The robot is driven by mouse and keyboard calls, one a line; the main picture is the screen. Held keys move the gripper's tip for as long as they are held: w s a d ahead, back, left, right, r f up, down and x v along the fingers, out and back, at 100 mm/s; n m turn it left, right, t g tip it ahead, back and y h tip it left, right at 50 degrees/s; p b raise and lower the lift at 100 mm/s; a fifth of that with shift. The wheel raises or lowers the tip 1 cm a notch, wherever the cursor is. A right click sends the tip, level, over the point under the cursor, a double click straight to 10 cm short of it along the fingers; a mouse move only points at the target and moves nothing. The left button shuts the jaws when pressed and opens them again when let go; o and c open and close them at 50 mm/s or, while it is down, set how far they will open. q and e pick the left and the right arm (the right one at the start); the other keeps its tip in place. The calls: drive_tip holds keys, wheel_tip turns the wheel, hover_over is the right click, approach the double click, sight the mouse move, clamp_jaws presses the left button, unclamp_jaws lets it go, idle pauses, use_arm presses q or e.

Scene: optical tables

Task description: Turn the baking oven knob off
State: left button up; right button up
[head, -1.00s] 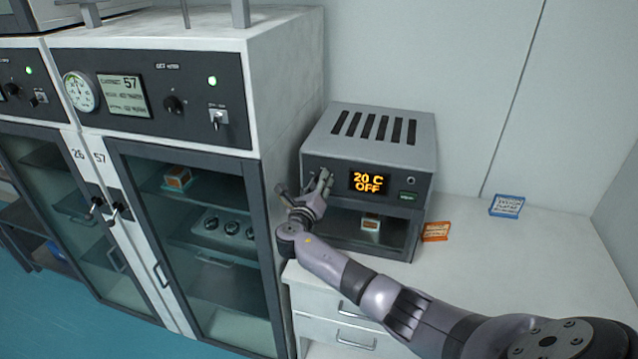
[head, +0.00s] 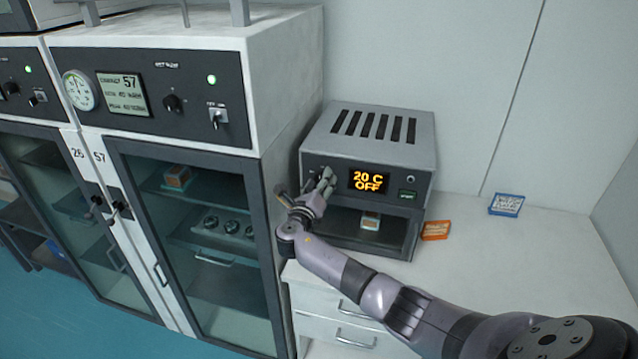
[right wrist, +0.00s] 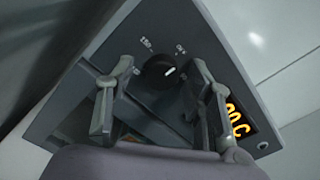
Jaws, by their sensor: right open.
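The baking oven (head: 425,142) is a grey box with a slotted top on the white counter. Its orange display (head: 368,181) reads "20 C OFF". In the right wrist view the black knob (right wrist: 160,70) with a white mark shows on the oven's front panel (right wrist: 205,45). My right gripper (head: 325,182) is at the left part of the panel, in front of the knob, and mostly hides it in the head view. In the right wrist view the open fingers of the right gripper (right wrist: 160,100) stand on either side of the knob, apart from it. My left gripper is not in view.
A small box (head: 370,221) sits in the oven's lower opening. A tall glass-door cabinet (head: 285,105) stands close on the left.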

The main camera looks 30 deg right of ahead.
drive_tip(key=v, duration=1.2)
idle(0.3)
